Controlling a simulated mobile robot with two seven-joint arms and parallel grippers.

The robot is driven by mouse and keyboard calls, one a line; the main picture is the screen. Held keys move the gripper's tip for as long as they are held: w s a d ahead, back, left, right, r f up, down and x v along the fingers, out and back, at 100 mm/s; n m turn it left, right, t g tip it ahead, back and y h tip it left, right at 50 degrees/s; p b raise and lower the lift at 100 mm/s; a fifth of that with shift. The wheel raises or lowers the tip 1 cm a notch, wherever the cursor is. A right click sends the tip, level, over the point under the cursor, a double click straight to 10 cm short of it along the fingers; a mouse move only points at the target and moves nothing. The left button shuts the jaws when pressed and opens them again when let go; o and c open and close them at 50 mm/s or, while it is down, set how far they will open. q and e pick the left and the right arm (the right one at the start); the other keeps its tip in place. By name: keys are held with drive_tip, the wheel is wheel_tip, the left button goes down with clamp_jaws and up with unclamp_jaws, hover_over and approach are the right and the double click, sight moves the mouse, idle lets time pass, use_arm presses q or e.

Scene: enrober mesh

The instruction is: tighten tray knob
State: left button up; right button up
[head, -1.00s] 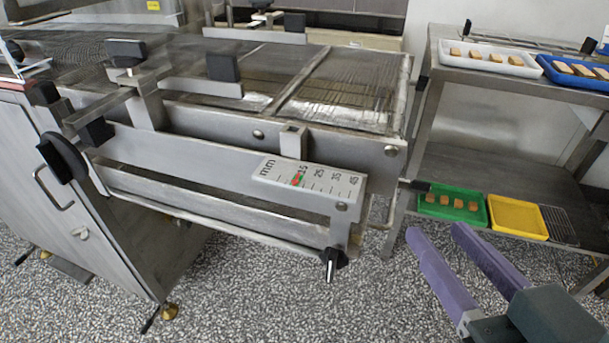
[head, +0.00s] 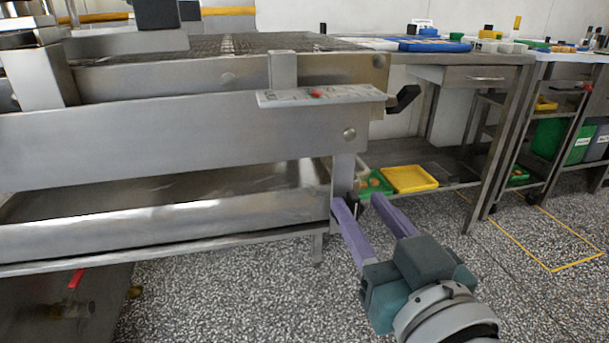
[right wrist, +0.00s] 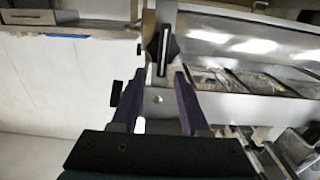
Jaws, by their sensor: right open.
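The tray knob (right wrist: 163,50) is black with a white pointer line and shows in the right wrist view, just beyond my fingertips and roughly midway between them. In the head view I cannot make it out clearly at the foot of the steel bracket (head: 345,172). My right gripper (head: 360,200) is open, its purple fingers pointing at the bracket's lower end; it also shows in the right wrist view (right wrist: 159,76). I cannot tell whether the fingers touch the knob. The steel tray (head: 170,220) lies under the machine's side rail. My left gripper is not in view.
A scale plate (head: 325,97) with a red mark sits above the bracket. A black handle (head: 403,98) juts from the machine's right end. Yellow (head: 410,179) and green trays lie on the lower shelf behind. The speckled floor at the right is free.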

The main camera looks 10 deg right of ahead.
sight(357, 202)
drive_tip(key=shift+w+a, duration=0.1)
drive_tip(key=shift+w, duration=1.5)
drive_tip(key=shift+c, duration=0.3)
clamp_jaws()
